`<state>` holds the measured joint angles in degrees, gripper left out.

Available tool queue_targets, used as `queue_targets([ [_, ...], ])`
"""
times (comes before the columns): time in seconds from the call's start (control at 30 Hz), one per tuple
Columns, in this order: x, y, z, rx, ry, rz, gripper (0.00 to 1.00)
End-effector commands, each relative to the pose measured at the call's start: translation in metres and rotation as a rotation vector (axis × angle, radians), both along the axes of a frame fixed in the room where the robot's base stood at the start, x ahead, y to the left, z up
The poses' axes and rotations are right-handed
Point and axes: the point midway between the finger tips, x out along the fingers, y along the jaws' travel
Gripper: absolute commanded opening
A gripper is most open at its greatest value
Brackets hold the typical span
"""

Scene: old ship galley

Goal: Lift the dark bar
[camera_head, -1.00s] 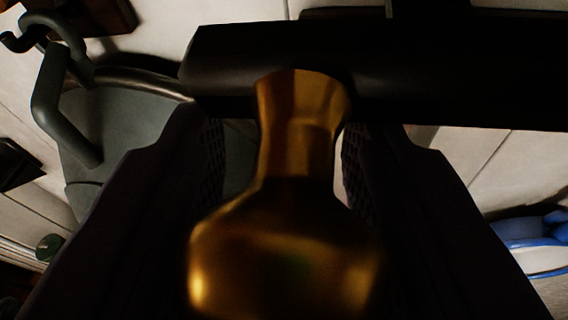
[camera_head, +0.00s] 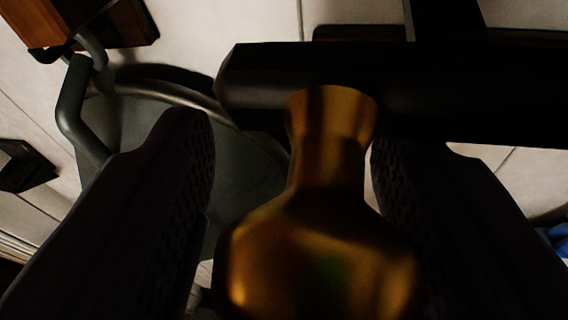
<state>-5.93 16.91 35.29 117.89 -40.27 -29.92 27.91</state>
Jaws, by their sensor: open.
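The dark bar (camera_head: 450,85) is a thick black bar across the upper right, with its blunt left end in view; its right end runs out of the picture. My gripper (camera_head: 290,135) is open, with a textured finger on each side of a brass, bottle-shaped thing (camera_head: 330,155). The brass neck overlaps the bar's lower edge in the picture; I cannot tell whether they touch. The left finger is clear of the neck, and the right finger is close to it. The bar lies beyond the fingertips, not between them.
A grey round pan-like vessel (camera_head: 125,115) with a thick curved handle (camera_head: 72,105) is behind the left finger. A brown wooden block (camera_head: 60,20) is at the upper left and a small dark block (camera_head: 22,165) at the left edge. A blue thing (camera_head: 558,238) shows at the right edge.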

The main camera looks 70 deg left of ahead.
Motion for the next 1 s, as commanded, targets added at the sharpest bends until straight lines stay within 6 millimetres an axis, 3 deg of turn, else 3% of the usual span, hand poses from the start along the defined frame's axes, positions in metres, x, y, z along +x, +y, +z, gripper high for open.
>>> queue_targets([
  [0.03,0.002,-0.004,0.008,0.009,-0.013,-0.006,0.59],
  [0.43,-0.031,-0.057,0.020,0.000,-0.008,-0.003,0.59],
  [1.0,-0.029,-0.064,0.022,-0.007,-0.012,-0.020,0.59],
])
